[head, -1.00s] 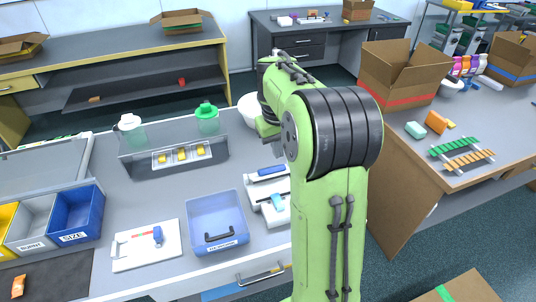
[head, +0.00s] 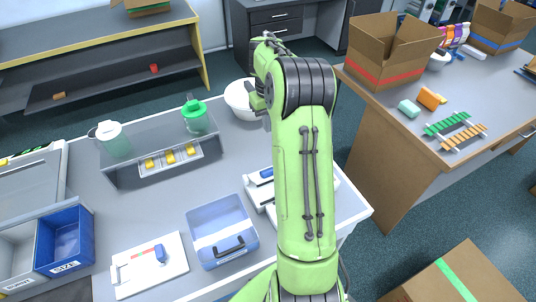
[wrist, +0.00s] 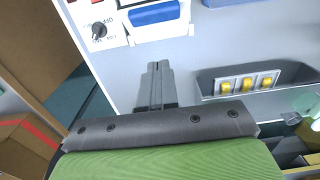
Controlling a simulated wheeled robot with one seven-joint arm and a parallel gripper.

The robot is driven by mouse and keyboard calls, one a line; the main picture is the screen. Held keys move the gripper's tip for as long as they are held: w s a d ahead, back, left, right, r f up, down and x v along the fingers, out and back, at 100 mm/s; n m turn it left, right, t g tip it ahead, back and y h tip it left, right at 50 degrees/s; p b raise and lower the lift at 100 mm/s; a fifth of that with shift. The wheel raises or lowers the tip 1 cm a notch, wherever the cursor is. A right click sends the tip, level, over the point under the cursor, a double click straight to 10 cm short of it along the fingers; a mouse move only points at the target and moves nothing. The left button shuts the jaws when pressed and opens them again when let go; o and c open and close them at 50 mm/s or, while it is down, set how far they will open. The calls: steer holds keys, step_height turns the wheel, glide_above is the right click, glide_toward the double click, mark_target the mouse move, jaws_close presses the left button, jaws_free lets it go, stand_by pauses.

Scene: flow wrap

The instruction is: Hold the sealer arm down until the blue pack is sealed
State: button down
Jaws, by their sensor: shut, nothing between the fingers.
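The sealer (head: 258,192) is a white device on the grey bench, partly hidden behind my arm in the head view. A blue bar (head: 267,173) shows at its far end, and the bar also shows at the top of the wrist view (wrist: 155,14). The sealer's white body with a dial (wrist: 98,30) is beside it at the wrist view's top left. My gripper (wrist: 155,68) is shut and empty, pointing toward the blue bar but apart from it. I cannot make out the blue pack; that part of the sealer is behind my arm or out of frame.
A blue-grey bin (head: 222,236) with a black handle stands left of the sealer. A grey rack with yellow pieces (head: 170,155), green-lidded jar (head: 196,118) and white bowl (head: 240,98) are farther back. A white board (head: 148,268) lies front left.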

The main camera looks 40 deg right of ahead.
glide_toward(271, 171)
steer(key=w+d+f, duration=0.3)
steer(key=w, duration=0.1)
steer(key=s+f, duration=0.1)
steer(key=s+a+f, duration=0.1)
steer(key=shift+f+b, duration=0.3)
steer(key=shift+b, duration=0.05)
steer(key=shift+s+a+f, duration=0.1)
steer(key=shift+s+f, duration=0.3)
steer(key=shift+f, duration=0.1)
